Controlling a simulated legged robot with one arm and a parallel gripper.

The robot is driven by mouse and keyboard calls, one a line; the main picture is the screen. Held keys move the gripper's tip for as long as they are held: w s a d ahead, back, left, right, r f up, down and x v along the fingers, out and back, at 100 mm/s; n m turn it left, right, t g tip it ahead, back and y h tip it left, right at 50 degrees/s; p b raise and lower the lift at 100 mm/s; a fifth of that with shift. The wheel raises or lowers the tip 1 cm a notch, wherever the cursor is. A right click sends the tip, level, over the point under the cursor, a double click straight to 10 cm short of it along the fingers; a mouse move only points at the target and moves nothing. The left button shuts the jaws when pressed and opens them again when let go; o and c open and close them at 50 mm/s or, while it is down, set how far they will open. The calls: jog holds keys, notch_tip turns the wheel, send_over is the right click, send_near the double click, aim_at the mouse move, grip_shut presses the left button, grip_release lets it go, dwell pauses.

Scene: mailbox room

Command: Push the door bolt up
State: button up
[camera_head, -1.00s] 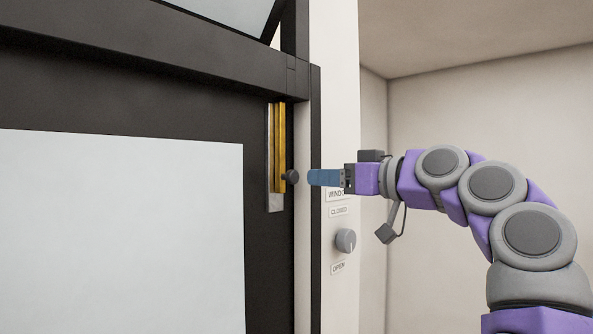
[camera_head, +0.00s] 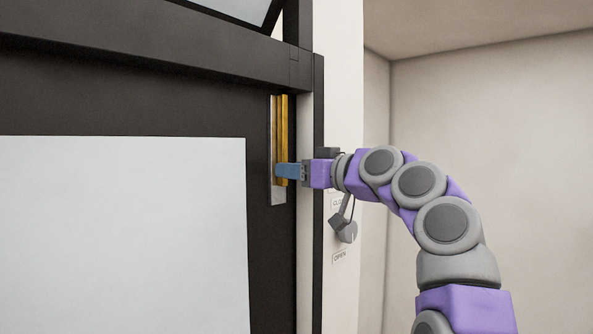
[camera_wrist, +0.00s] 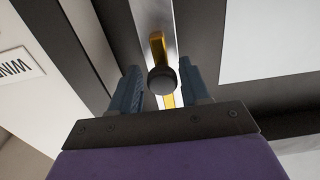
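The door bolt is a brass bar (camera_head: 281,130) on a grey metal plate (camera_head: 278,197) near the right edge of the dark door. In the wrist view, its dark round knob (camera_wrist: 162,80) sits between the two blue fingers of my gripper (camera_wrist: 163,92). The fingers are spread, with a visible space on each side of the knob. In the head view, my gripper (camera_head: 284,171) reaches the bolt from the right and hides the knob.
A dark frame beam (camera_head: 150,55) crosses above the bolt. A pale panel (camera_head: 120,230) covers the door's left part.

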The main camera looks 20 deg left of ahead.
aim_at(286, 144)
jog(key=shift+s+a, duration=0.1)
jog(key=shift+a, duration=0.15)
jog(key=c, duration=0.4)
grip_shut()
notch_tip(286, 144, up, 5)
jog(key=p, duration=0.5)
jog(key=shift+d+r, duration=0.1)
jog(key=shift+d, duration=0.05)
jog(key=o, duration=0.6)
grip_release()
